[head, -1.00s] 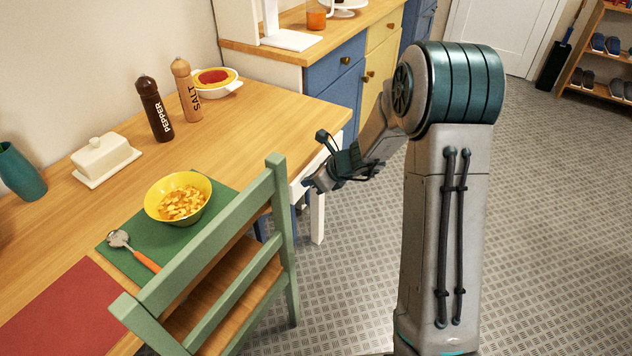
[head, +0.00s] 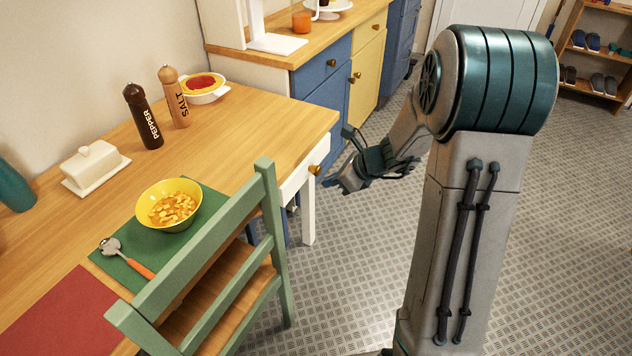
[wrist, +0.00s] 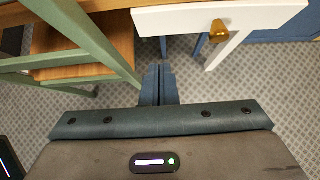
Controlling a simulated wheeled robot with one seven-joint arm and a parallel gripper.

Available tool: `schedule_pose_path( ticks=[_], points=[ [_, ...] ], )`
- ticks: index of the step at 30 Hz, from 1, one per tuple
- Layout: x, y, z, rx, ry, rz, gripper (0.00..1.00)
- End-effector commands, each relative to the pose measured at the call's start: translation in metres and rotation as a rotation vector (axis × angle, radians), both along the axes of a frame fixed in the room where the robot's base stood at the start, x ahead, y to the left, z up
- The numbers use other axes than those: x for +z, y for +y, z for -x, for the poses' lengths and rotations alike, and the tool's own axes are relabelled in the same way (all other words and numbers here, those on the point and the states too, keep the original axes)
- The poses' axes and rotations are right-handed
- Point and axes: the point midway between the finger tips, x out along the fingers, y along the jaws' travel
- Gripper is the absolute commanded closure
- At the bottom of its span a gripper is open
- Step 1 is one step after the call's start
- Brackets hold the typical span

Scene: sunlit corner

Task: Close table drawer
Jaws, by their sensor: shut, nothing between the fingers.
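The drawer front sits under the tabletop edge, and I cannot tell whether a small gap remains. In the wrist view the white drawer front (wrist: 180,20) and its knob (wrist: 218,31) are at the top. My gripper (head: 340,184) is just right of the drawer front, apart from it, over the floor. Its two fingers (wrist: 158,84) are together and empty, pointing toward the drawer's lower edge, left of the knob.
A green chair (head: 215,260) stands close against the table, left of my gripper. On the table are a yellow bowl (head: 152,213), pepper mill (head: 141,115), salt mill (head: 174,98) and butter dish (head: 93,165). Blue and yellow cabinets (head: 335,85) stand behind.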

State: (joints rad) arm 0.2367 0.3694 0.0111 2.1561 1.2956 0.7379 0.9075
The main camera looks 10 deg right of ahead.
Motion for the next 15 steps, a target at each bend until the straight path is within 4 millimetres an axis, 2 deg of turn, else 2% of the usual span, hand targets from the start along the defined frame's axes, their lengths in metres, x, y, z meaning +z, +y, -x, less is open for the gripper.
schedule_pose_path(
  ticks=[3, 7, 11, 15],
  points=[
    [0.012, -0.009, 0.006, -0.001, -0.001, 0.000, 1.00],
    [0.012, -0.012, 0.010, 0.003, 0.000, -0.007, 1.00],
    [-0.007, -0.009, 0.015, 0.014, -0.003, -0.066, 1.00],
    [-0.036, -0.006, 0.021, 0.029, -0.034, -0.196, 1.00]
  ],
)
